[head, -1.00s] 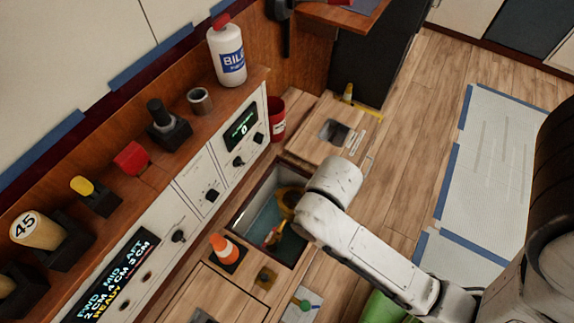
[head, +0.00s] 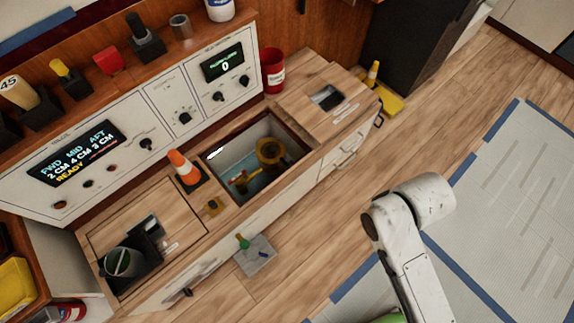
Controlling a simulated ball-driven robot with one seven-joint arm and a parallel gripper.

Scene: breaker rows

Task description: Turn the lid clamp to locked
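Two wooden lids show in the head view, a left lid (head: 180,208) and a right lid (head: 300,100), with an open square well (head: 226,160) between them. I cannot tell for sure which fitting is the lid clamp. A small brass-coloured plate with a dark middle (head: 213,206) sits on the wood between the left lid and the well. A dark fitting (head: 183,293) is on the cabinet front below the left lid. My white arm reaches in from the lower right, over the floor and apart from the lids. No gripper fingers are visible.
An orange cone (head: 184,166) stands beside the well, which holds a yellow round part (head: 270,151). A dark mug-like container (head: 122,263) is on the left lid. A red bucket (head: 272,72) stands behind the right lid. The wooden floor (head: 300,235) in front is mostly clear.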

